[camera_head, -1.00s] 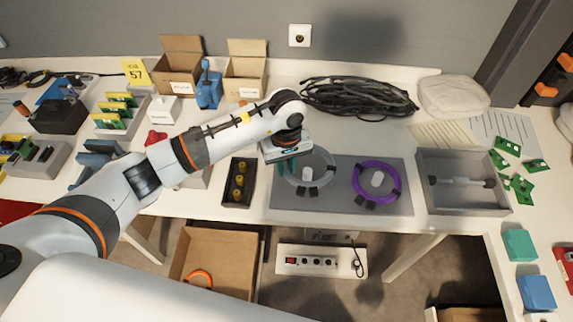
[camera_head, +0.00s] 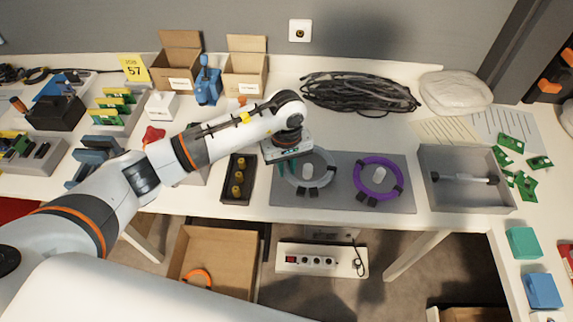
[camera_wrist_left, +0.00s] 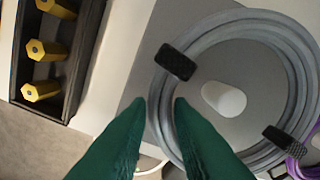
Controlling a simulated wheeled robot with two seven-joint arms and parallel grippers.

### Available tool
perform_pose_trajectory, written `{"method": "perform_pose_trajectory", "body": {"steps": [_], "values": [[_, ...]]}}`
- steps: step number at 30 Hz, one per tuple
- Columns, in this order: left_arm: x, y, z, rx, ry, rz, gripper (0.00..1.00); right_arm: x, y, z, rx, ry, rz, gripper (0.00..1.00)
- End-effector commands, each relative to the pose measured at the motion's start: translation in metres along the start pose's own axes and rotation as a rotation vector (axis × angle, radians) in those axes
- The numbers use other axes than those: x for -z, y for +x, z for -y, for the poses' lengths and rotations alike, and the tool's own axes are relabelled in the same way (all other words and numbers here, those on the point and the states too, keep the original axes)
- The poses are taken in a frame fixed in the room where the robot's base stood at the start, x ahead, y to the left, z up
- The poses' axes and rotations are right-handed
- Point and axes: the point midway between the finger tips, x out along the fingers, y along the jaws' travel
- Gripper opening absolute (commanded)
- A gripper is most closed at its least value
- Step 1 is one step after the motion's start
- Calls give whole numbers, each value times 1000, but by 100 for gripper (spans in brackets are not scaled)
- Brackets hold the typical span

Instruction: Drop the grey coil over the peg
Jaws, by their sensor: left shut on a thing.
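The grey coil (camera_head: 333,169) is a loose ring with black ties, at the left part of a grey mat. Seen from above, it surrounds a white upright peg (camera_head: 307,173). The left wrist view also shows the coil (camera_wrist_left: 240,23), with the peg (camera_wrist_left: 223,98) inside the ring, off its left band. My left gripper (camera_head: 284,167), with green fingers, is shut on the coil's left side; in the left wrist view its fingertips (camera_wrist_left: 160,102) straddle the band. I cannot tell whether the coil rests on the mat or hangs above it. My right gripper is not in view.
A purple coil (camera_head: 378,160) lies around another white peg on the right of the mat (camera_head: 333,202). A black tray (camera_head: 239,158) with yellow hex parts stands left of the mat, a grey tray (camera_head: 445,202) right of it. Black cable (camera_head: 357,94) lies behind.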

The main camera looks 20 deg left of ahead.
Motion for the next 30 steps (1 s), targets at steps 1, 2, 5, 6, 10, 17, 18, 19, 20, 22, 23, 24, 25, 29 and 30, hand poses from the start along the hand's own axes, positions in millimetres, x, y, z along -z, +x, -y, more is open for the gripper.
{"method": "perform_pose_trajectory", "body": {"steps": [1,2,5,6,10,17,18,19,20,22,23,24,25,29,30], "values": [[0,3,0,1,0,1,0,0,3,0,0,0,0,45],[0,4,0,1,0,1,0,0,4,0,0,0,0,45],[0,6,0,1,-1,1,0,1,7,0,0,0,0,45],[0,8,0,1,-1,1,0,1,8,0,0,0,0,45],[-1,12,0,1,0,1,0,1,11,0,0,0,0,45],[0,19,0,1,0,1,0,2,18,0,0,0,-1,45],[0,20,0,1,0,1,0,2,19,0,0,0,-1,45],[0,21,0,1,0,1,0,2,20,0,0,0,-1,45],[0,22,0,1,0,1,0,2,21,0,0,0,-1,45],[0,24,0,1,0,1,0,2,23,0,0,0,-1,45],[0,25,0,1,0,1,0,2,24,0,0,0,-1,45],[0,26,0,0,0,1,0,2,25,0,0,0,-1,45],[0,27,0,0,0,1,0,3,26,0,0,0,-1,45],[0,31,0,0,0,1,0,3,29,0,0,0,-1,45],[0,32,0,0,0,1,0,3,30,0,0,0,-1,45]]}}
